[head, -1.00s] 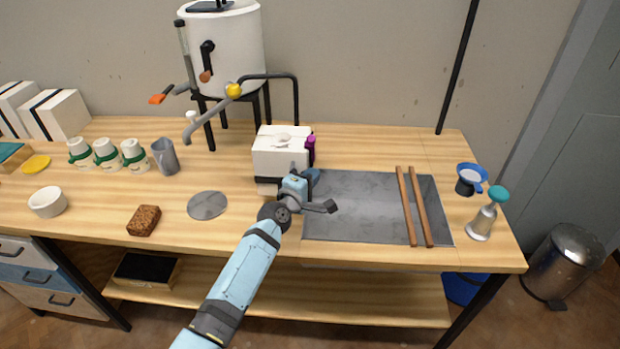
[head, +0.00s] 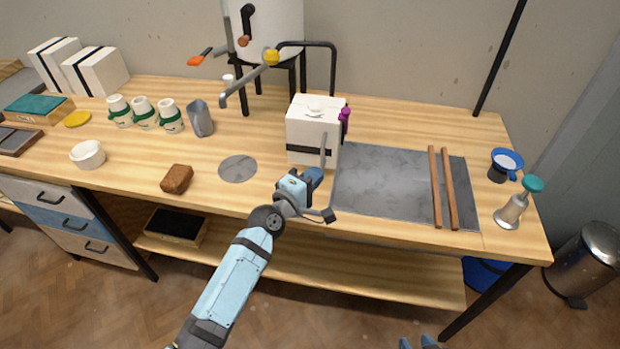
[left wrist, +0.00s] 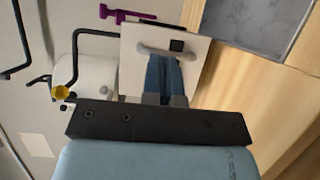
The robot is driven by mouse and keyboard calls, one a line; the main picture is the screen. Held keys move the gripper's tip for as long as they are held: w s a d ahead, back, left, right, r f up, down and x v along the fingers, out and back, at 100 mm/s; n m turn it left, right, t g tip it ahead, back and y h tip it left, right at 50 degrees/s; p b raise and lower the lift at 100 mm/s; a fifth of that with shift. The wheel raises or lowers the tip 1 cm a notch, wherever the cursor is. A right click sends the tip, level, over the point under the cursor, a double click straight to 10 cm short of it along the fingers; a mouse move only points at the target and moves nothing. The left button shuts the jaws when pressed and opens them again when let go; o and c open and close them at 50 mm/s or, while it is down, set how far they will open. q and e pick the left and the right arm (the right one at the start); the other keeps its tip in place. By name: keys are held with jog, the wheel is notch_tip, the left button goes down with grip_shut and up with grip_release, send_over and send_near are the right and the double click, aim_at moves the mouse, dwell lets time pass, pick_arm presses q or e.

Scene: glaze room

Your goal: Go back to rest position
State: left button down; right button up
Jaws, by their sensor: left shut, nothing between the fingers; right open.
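My left gripper (head: 315,177) is at the table's front half, just in front of the white box (head: 311,122) with a dark stripe. In the left wrist view my left gripper (left wrist: 166,78) shows its blue fingers shut together and empty. They point at the white box (left wrist: 192,65), overlapping its face below a grey handle; the gap between them is hard to judge. Two blue fingertips of my right gripper (head: 418,343) show at the bottom edge of the head view, apart and empty. The rest of that gripper is out of frame.
A grey slab (head: 385,190) with two wooden strips lies right of the box. A bent pipe (head: 333,70) and white tank (head: 275,22) stand behind. A brown sponge (head: 177,179), grey disc (head: 238,169) and pitcher (head: 200,118) are left. Bare floor (head: 300,325) lies in front.

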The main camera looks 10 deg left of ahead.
pick_arm(q)
jog(key=s+a+f+m+g+y, duration=0.2)
jog(key=s+a+f+m, duration=0.3)
jog(key=s, duration=0.5)
jog(key=s+a+f+m+g+y, duration=0.1)
jog(key=s+a+f+m+y, duration=0.15)
jog(key=s+f+m, duration=0.55)
jog(key=s+a+f+m+g+y, duration=0.15)
jog(key=s+a+f, duration=0.3)
jog(key=s, duration=0.75)
notch_tip(320, 180, up, 12)
jog(key=a+p, duration=0.1)
jog(key=p, duration=1.2)
jog(key=shift+r+m, duration=0.15)
jog(key=shift+m, duration=0.2)
pick_arm(e)
notch_tip(320, 180, up, 12)
jog(key=shift+s+d+f, duration=0.25)
jog(key=shift+s+d, duration=0.05)
jog(key=shift+d, duration=0.15)
jog(key=shift+w+r, duration=0.1)
jog(key=shift+r, duration=0.25)
